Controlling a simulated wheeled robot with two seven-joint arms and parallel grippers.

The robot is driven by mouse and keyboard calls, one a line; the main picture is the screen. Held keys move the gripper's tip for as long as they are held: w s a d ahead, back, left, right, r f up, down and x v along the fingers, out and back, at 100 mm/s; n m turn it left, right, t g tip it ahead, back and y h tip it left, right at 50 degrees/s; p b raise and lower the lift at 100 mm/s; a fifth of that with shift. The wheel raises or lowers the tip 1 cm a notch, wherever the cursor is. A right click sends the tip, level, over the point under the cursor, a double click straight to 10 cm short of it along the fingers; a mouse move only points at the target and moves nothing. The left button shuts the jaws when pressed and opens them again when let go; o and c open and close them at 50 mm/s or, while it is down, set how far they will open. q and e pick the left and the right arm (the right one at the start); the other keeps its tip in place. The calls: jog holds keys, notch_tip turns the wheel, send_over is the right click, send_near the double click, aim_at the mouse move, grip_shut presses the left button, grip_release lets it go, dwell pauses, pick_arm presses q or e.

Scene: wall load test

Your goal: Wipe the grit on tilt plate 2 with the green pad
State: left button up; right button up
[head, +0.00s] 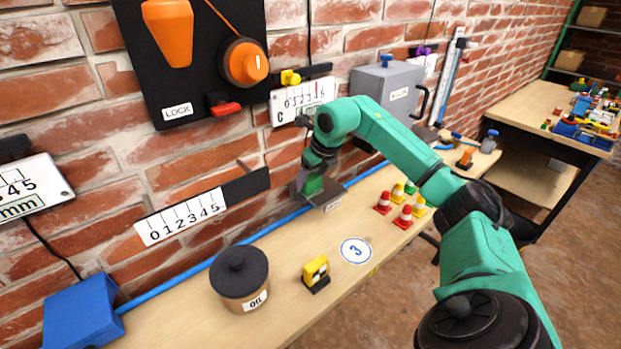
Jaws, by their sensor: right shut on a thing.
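My right gripper (309,177) reaches in from the right to a spot by the brick wall. It is shut on the green pad (313,185), which is partly hidden by the fingers. The pad is down at a dark tilted plate (332,194) on the bench, and seems to touch its upper face. A small label on the plate's front edge is too small to read. I cannot make out grit on the plate; the gripper and pad cover part of it. My left gripper is not in view.
On the bench (200,318) stand a lidded pot (240,283), a yellow block (316,270), a round "3" marker (356,250) and several small cones (402,216). A blue hose (168,293) runs along the wall. A grey box (387,92) hangs behind my arm.

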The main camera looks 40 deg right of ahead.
jog(key=shift+f, duration=0.4)
